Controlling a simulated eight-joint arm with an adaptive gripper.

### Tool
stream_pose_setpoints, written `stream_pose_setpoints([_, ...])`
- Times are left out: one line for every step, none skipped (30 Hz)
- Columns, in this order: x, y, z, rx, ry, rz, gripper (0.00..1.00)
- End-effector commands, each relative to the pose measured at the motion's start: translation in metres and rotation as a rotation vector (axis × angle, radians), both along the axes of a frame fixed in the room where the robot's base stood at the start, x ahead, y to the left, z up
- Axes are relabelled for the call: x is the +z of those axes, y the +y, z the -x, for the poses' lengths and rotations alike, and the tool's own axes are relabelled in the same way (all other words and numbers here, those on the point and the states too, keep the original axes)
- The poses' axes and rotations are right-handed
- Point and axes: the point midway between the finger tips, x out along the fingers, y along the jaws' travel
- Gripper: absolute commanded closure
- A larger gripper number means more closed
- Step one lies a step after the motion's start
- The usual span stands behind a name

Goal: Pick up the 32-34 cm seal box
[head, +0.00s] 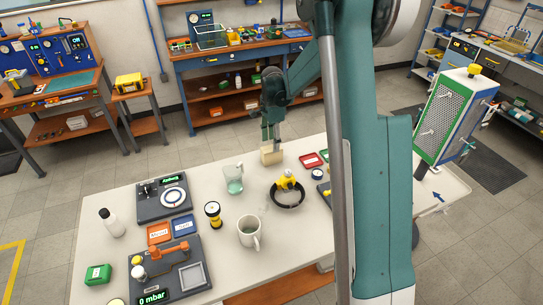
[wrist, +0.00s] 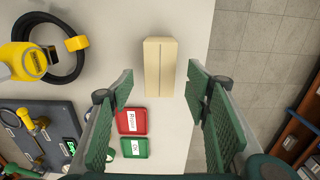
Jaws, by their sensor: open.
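A cream cardboard box (head: 271,155) with a seam along its top stands at the far edge of the white table; no size label is readable on it. The same box (wrist: 160,68) is in the upper middle of the wrist view. My gripper (head: 270,141) is just above or beside the box in the head view, its fingertips partly hard to make out. In the wrist view my gripper (wrist: 158,90) is open, with its green pads spread wider than the box. The box's near end lies between the fingertips in the picture; no contact shows.
Red (wrist: 132,121) and green (wrist: 135,148) labelled trays lie close by. A black ring with a yellow fitting (head: 288,190) and a clear jug (head: 233,178) stand near the box. The table edge and floor are just beyond it. A green box (head: 98,274) is front left.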

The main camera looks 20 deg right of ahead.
Motion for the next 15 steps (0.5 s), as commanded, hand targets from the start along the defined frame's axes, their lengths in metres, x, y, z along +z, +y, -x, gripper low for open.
stream_pose_setpoints([-0.004, 0.0, 0.0, 0.0, 0.0, 0.0, 0.52])
stream_pose_setpoints([-0.006, 0.0, 0.0, 0.0, 0.0, 0.0, 0.52])
stream_pose_setpoints([-0.01, 0.0, 0.0, 0.0, 0.0, 0.0, 0.52])
stream_pose_setpoints([-0.012, 0.0, 0.0, 0.0, 0.0, 0.0, 0.52])
stream_pose_setpoints([-0.014, 0.0, 0.0, 0.0, 0.0, 0.0, 0.52])
stream_pose_setpoints([-0.017, 0.0, 0.0, 0.0, 0.0, 0.0, 0.52])
stream_pose_setpoints([-0.019, 0.0, 0.0, 0.0, 0.0, 0.0, 0.52])
stream_pose_setpoints([-0.021, 0.0, 0.0, 0.0, 0.0, 0.0, 0.52])
stream_pose_setpoints([-0.022, 0.0, 0.0, 0.0, 0.0, 0.0, 0.52])
stream_pose_setpoints([-0.022, 0.0, 0.0, 0.0, 0.0, 0.0, 0.52])
stream_pose_setpoints([-0.022, 0.0, 0.0, 0.0, 0.0, 0.0, 0.52])
stream_pose_setpoints([-0.022, 0.0, 0.0, 0.0, 0.0, 0.0, 0.52])
stream_pose_setpoints([-0.022, 0.0, 0.0, 0.0, 0.0, 0.0, 0.52])
stream_pose_setpoints([-0.022, 0.0, 0.0, 0.0, 0.0, 0.0, 0.52])
stream_pose_setpoints([-0.022, 0.0, 0.0, 0.0, 0.0, 0.0, 0.52])
